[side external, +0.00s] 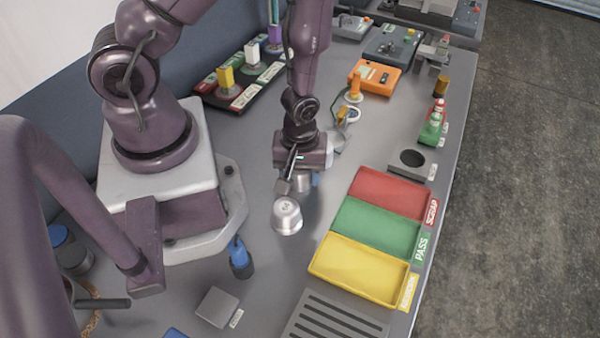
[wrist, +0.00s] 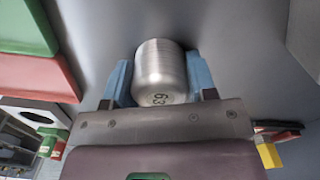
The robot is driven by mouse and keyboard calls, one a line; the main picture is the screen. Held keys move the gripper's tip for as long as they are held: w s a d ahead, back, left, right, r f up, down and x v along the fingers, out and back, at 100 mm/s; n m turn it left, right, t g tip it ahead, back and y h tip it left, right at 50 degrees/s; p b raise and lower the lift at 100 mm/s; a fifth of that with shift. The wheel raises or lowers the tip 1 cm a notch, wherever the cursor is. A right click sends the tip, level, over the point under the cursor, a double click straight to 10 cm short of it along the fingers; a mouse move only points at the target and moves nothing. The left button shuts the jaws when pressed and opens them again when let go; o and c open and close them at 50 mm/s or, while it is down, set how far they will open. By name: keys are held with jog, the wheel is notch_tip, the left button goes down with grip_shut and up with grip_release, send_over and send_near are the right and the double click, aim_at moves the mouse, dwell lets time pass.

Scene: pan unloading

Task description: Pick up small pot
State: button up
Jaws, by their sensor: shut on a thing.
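A silver cylindrical pot (wrist: 160,72) with a dark number on its lower end sits between the blue fingers of my gripper (wrist: 160,85) in the wrist view. The fingers touch it on both sides. In the side external view my gripper (side external: 302,181) points down over the grey bench, with a bit of silver between its fingers, mostly hidden. Only one pot shows in the wrist view, and I cannot tell for sure that these are two pots.
Red (side external: 392,193), green (side external: 376,228) and yellow (side external: 357,270) trays lie to the right. A grey block with a round hole (side external: 411,162) is beyond them. A slotted grate (side external: 335,318) and a blue-black connector (side external: 240,258) are nearer. Bench around my gripper is mostly clear.

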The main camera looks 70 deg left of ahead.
notch_tip(320, 180, up, 10)
jog(key=shift+f, duration=0.25)
jog(key=shift+s+f, duration=0.1)
jog(key=shift+s, duration=0.1)
jog(key=shift+w+f, duration=0.2)
jog(key=shift+w, duration=0.15)
jog(key=w+f, duration=0.1)
jog(key=w, duration=0.4)
jog(key=w+d+f, duration=0.1)
jog(key=w, duration=0.5)
jog(key=w+f, duration=0.2)
jog(key=w, duration=0.4)
jog(key=shift+d, duration=0.15)
jog(key=w, duration=0.2)
jog(key=w+d+r, duration=0.1)
jog(key=w, duration=0.4)
jog(key=shift+d+r, duration=0.2)
jog(key=shift+r, duration=0.3)
jog(key=shift+s, duration=0.15)
jog(key=shift+f, duration=2.15)
